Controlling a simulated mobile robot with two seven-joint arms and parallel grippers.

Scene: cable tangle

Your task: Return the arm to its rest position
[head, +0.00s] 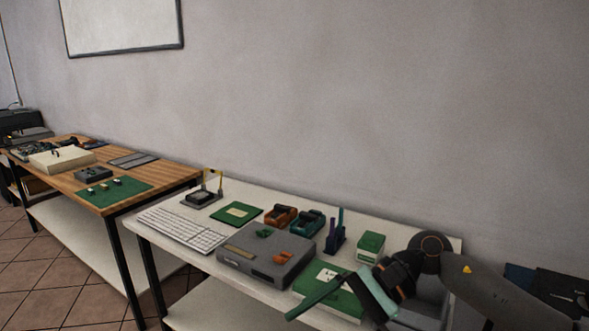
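My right arm comes in from the right edge and bends down over the front of the white table (140,226). Its gripper (320,296), with teal-green parts, hangs over the table's right part. One long finger shows, pointing down to the left above a green board (335,278). The other finger is not clearly visible, so I cannot tell how far the gripper is open. I see nothing clearly held in it. My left gripper is not in view.
A grey box (262,262) with orange pieces, a white keyboard (180,228), orange (280,216) and teal (307,222) devices, a blue holder (335,240) and a green-white box (370,246) crowd the table. A wooden table (170,172) stands left. The wall is behind.

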